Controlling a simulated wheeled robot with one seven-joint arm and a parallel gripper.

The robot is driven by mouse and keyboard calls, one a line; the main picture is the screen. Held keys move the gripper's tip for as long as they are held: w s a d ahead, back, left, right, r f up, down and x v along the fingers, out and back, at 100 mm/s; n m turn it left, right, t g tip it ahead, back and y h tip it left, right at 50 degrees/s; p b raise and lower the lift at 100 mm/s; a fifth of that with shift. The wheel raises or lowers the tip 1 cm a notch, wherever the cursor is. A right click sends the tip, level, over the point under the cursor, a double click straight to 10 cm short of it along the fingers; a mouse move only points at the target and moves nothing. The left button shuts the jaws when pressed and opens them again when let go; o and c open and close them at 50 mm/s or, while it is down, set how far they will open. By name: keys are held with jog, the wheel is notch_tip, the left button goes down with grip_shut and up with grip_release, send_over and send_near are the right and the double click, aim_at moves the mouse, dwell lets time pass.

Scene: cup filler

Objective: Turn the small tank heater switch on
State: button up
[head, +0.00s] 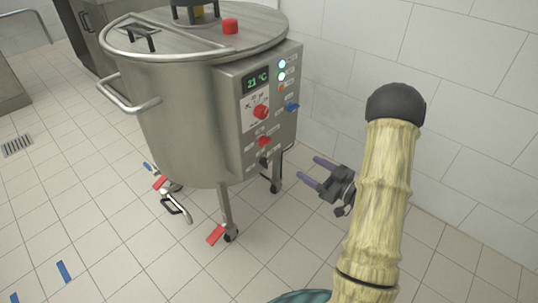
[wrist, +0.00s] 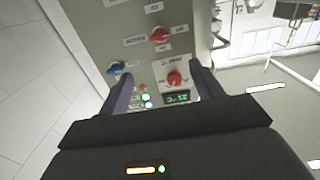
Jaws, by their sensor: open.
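The steel tank (head: 180,110) stands on legs with a control panel (head: 290,60) on its right side. The panel has a lit green display (head: 257,79), a red knob (head: 261,112), a red switch (head: 264,141) below it and a blue switch (head: 293,106). The labels are too small to read, so I cannot tell which is the heater switch. My gripper (head: 309,167) is open and empty, to the right of the panel and apart from it. In the wrist view the panel appears upside down, with the red knob (wrist: 174,78) between the fingers and the red switch (wrist: 158,34) beyond.
A white tiled wall (head: 450,80) stands behind and to the right. A red-handled valve (head: 216,234) is low by the tank's front leg, and a pipe outlet (head: 176,202) is under the tank. The tiled floor (head: 110,215) at front left is mostly clear.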

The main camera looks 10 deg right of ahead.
aim_at(267, 142)
jog(key=shift+r, duration=0.1)
jog(key=b+x, duration=0.3)
jog(key=x, duration=1.4)
jog(key=shift+w+a, duration=0.1)
jog(key=shift+a, duration=0.05)
jog(key=c, duration=1)
